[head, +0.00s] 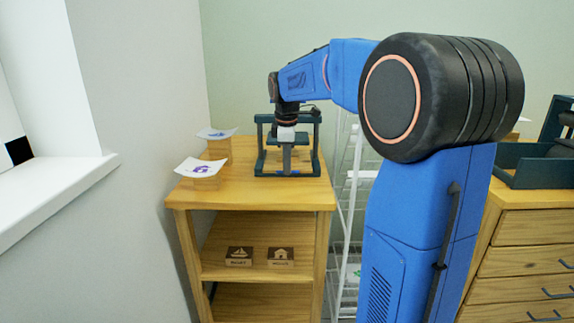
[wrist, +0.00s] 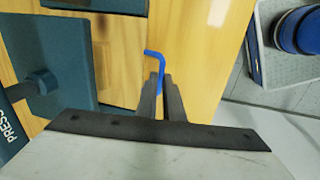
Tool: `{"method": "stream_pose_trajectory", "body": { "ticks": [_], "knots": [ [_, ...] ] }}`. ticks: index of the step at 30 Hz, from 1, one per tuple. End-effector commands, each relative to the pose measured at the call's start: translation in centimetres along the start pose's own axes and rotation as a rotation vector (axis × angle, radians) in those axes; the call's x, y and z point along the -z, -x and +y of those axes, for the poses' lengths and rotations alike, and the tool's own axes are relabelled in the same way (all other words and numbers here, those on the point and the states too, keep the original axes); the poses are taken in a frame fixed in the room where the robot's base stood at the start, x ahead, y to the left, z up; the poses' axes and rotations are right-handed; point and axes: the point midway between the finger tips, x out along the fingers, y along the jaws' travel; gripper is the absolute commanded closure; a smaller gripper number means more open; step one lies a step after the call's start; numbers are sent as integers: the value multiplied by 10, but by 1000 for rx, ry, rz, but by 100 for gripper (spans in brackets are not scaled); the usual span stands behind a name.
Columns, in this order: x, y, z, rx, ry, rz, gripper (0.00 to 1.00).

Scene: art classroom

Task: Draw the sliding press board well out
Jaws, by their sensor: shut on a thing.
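The press is a dark teal frame (head: 260,145) on top of the wooden shelf unit. In the wrist view a flat teal plate (wrist: 70,98), with a knob on it, lies at the left; I take it for the sliding press board. How far out it is, I cannot tell. My gripper (head: 287,168) points down at the front of the press. In the wrist view my gripper (wrist: 162,82) is shut on a thin bent blue rod (wrist: 154,56), to the right of the plate. I cannot see whether the rod touches the plate.
Wooden blocks with white printed sheets (head: 201,168) stand left of the press on the shelf top (head: 245,195). Picture blocks (head: 239,256) sit on the shelf below. A white wire rack (head: 349,210) and a wooden drawer cabinet (head: 525,228) stand to the right. The left wall is close.

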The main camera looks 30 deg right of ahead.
Motion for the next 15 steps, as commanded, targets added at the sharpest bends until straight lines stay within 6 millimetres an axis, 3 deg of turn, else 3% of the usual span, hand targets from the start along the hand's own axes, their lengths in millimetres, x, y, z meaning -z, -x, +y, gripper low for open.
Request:
{"method": "stream_pose_trajectory", "body": {
  "ticks": [8, 15],
  "knots": [
    [0, 1, -1, -1, 0, 1, 100],
    [0, 6, -28, -2, 1, 1, 100]
  ]
}}
